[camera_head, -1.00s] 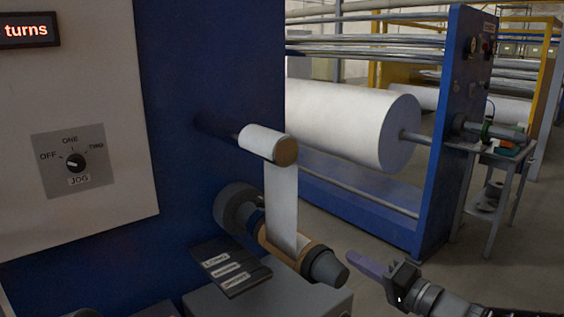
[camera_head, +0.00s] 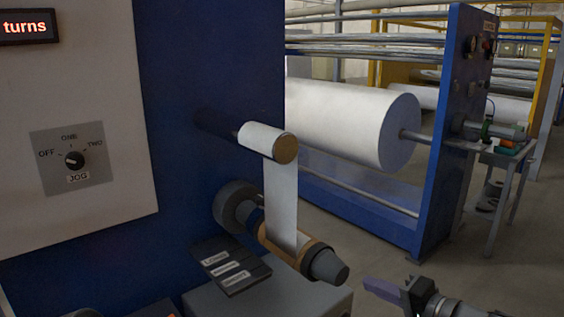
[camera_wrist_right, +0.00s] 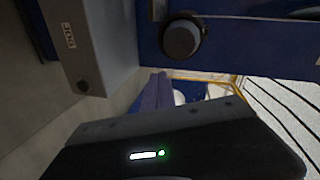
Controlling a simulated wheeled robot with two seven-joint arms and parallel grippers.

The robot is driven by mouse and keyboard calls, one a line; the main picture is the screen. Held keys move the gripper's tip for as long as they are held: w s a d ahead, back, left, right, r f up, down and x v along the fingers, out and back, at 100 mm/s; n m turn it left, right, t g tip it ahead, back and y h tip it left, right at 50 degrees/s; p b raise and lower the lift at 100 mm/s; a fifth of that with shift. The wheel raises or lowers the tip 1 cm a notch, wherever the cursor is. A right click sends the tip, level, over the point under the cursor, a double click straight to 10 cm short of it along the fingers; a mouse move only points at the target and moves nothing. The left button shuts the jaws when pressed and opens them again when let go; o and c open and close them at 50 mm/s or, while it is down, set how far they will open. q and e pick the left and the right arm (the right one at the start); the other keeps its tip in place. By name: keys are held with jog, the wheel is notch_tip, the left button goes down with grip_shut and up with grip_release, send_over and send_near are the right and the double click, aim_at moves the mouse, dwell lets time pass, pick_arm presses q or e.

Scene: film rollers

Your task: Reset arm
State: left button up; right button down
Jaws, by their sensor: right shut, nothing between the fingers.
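My right gripper (camera_head: 382,290) is at the bottom right of the head view, shut and empty, with its purple fingers pointing left. It is apart from the machine, to the right of and below the lower roller's grey end cone (camera_head: 328,267). The shut purple fingers also show in the right wrist view (camera_wrist_right: 157,100). A small white film roll (camera_head: 262,140) sits on the upper spindle. A white film strip (camera_head: 281,205) runs from it down to the lower brown core (camera_head: 285,251).
The blue machine panel (camera_head: 215,60) carries a JOG knob (camera_head: 75,158) and a display (camera_head: 27,27). A black labelled plate (camera_head: 231,267) lies by a grey housing (camera_head: 262,299). A large white roll (camera_head: 345,122) stands in a blue frame behind.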

jog(key=s+f+g+h+p, duration=0.1)
jog(key=s+f+g+h, duration=0.2)
jog(key=f, duration=0.7)
jog(key=s+f+n+g+h, duration=0.15)
jog(key=s+f, duration=0.35)
jog(key=f, duration=0.5)
jog(key=s+f+m+g+h+p, duration=0.1)
jog(key=s+f+g+h, duration=0.25)
jog(key=f, duration=0.65)
pick_arm(q)
notch_tip(320, 180, up, 3)
jog(key=shift+r+p, duration=0.2)
jog(key=shift+p, duration=0.5)
pick_arm(e)
jog(key=s+a+f+n+g+y, duration=0.1)
jog(key=s+a+f+n, duration=0.1)
jog(key=s+a+f, duration=0.3)
jog(key=s+a+f+n+g+y, duration=0.1)
jog(key=s+a+f+n+g, duration=0.1)
jog(key=s+a+f, duration=0.4)
jog(key=s+a+n, duration=0.1)
jog(key=s, duration=0.4)
jog(key=shift+s+a+y, duration=0.15)
jog(key=shift+s+y, duration=0.05)
jog(key=shift+y, duration=0.1)
pick_arm(q)
jog(key=shift+c, duration=0.2)
